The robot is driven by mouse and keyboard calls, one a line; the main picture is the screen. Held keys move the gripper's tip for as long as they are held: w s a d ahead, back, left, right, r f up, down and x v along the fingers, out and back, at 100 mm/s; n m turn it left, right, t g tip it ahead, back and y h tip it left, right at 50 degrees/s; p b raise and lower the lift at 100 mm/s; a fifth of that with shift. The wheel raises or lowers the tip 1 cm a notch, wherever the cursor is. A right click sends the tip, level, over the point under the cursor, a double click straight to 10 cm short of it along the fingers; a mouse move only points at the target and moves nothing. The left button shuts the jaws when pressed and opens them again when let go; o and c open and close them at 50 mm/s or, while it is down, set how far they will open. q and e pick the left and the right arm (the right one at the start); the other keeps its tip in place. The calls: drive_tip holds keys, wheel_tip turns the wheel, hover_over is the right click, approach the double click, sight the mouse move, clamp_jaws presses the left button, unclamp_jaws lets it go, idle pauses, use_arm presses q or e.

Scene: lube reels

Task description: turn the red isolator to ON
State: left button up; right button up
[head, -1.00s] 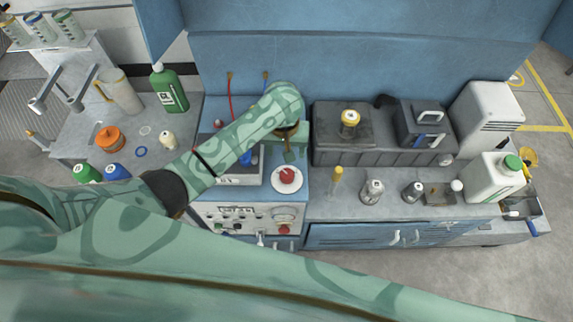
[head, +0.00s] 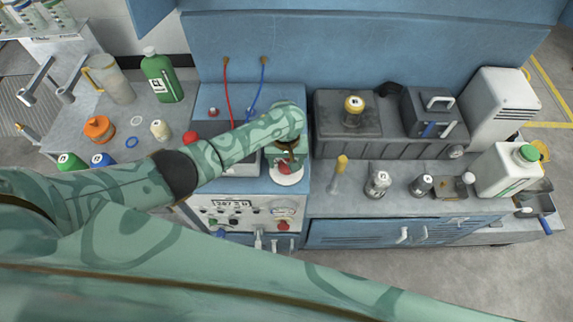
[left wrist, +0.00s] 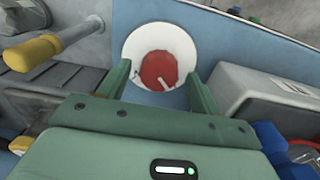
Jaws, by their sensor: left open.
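The red isolator is a round red knob (left wrist: 155,70) with a white pointer mark, set on a white disc (left wrist: 136,42). In the left wrist view it lies between and just beyond my left gripper's fingers, and the pointer slants to the lower right. In the head view the white disc (head: 284,179) shows on top of the blue cabinet, with the knob mostly hidden by the gripper. My left gripper (head: 287,161) is open above the disc, one finger on each side of the knob. Whether the fingers touch it cannot be told. My right gripper is not in view.
A yellow-topped post (head: 341,163) stands right of the disc; it also shows in the left wrist view (left wrist: 50,46). Red and blue hoses (head: 258,90) rise behind. A panel with a gauge (head: 283,212) is on the cabinet front. Small bottles (head: 378,185) stand farther right.

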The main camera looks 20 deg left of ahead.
use_arm(q)
drive_tip(key=shift+f, duration=0.25)
drive_tip(key=shift+d, duration=0.1)
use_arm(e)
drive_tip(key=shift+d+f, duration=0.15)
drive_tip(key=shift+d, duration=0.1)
use_arm(q)
drive_tip(key=c, duration=1)
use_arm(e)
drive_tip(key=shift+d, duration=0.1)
